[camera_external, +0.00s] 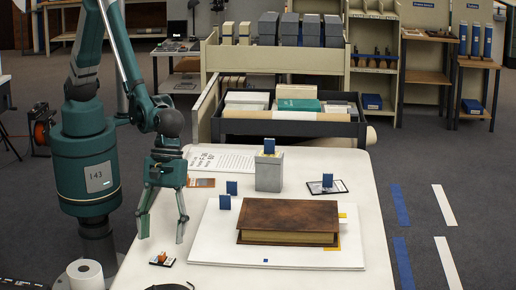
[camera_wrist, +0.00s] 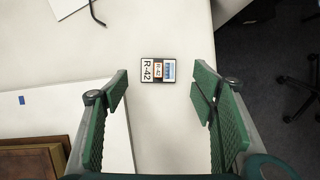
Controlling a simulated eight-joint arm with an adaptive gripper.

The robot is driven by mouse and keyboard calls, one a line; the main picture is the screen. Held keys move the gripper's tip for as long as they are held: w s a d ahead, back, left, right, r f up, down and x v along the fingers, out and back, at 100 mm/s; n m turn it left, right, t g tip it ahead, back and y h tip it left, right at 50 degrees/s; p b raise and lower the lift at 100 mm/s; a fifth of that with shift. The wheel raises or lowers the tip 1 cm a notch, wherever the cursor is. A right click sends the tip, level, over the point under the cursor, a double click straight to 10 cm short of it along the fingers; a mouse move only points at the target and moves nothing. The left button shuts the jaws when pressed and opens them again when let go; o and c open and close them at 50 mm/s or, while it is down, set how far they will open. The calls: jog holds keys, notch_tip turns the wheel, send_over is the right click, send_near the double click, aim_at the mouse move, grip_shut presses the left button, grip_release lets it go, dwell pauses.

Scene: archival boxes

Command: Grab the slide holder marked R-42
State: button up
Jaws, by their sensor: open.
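The slide holder marked R-42 (camera_wrist: 157,69) is a small flat piece with a black border, white labels and a blue and orange middle. It lies on the white table. In the external view the holder (camera_external: 162,259) is near the table's front left edge. My gripper (camera_external: 162,239) points down above the table near the holder, its two fingers apart and empty. In the wrist view my gripper (camera_wrist: 160,88) has its green fingers on either side of the holder's line, with the holder just ahead of the fingertips and not touching them.
A thick brown book (camera_external: 288,217) lies on a white board (camera_external: 213,247) to the right. Small blue pieces stand by it. A grey box (camera_external: 269,172) with a blue piece on top, a printed sheet (camera_external: 222,160) and a dark flat item (camera_external: 327,187) are farther back.

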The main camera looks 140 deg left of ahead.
aim_at(161, 254)
dwell(0.3)
jog(key=shift+w+b+x, duration=0.15)
jog(key=shift+b+x, duration=0.25)
jog(key=shift+x, duration=0.9)
jog(key=shift+w+b+x, duration=0.1)
jog(key=shift+b+x, duration=0.25)
jog(key=shift+x, duration=0.95)
jog(key=shift+r, duration=0.1)
jog(key=c, duration=1.4)
